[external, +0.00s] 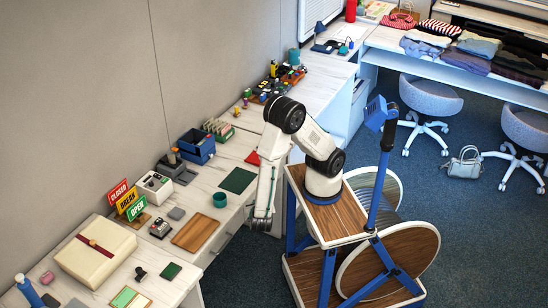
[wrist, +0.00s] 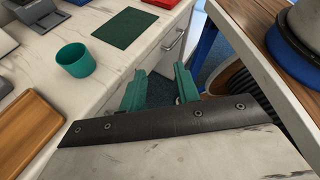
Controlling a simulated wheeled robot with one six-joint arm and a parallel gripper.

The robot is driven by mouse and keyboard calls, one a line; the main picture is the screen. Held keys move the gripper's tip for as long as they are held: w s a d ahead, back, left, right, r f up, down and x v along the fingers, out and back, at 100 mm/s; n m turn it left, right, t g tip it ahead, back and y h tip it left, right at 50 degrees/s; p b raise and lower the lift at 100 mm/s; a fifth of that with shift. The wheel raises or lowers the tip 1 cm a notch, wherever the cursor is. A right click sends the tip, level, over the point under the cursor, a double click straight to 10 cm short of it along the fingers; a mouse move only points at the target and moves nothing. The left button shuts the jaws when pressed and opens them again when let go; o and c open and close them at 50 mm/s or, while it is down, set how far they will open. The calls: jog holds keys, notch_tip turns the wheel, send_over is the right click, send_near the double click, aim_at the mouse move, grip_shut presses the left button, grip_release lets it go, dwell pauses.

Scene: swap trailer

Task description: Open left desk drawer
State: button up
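The white marble-topped desk (external: 222,222) runs along the wall in the external view. Its front shows in the wrist view, with a metal drawer handle (wrist: 172,42) on a white drawer front (wrist: 168,58) beyond my fingers. I cannot tell whether this is the left drawer. The drawer fronts in sight look shut. My gripper (external: 262,219) points down beside the desk's front edge. In the wrist view its two green fingers (wrist: 158,88) are apart, beside the desk front. I see nothing clearly held, and the gripper hides part of the front below.
A teal cup (wrist: 75,60), a dark green mat (wrist: 125,27) and a wooden tray (wrist: 25,128) lie on the desktop near the edge. My wooden-topped base stands close to the right. Blue carpet (external: 235,275) is open in front of the desk.

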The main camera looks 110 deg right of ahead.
jog(key=w+a+f+n+t, duration=0.2)
jog(key=w+f+n+t, duration=0.3)
jog(key=f+n, duration=0.6)
jog(key=w+a+f+n+t, duration=0.2)
jog(key=f+n+t, duration=0.65)
jog(key=n, duration=0.35)
jog(key=w+d+f+n+y, duration=0.1)
jog(key=w+d+f+n, duration=0.1)
jog(key=w, duration=0.6)
jog(key=shift+d+n+y, duration=0.4)
jog(key=shift+d+n, duration=0.35)
jog(key=shift+n, duration=0.25)
jog(key=shift+f+t, duration=0.1)
jog(key=shift+t, duration=0.15)
grip_shut()
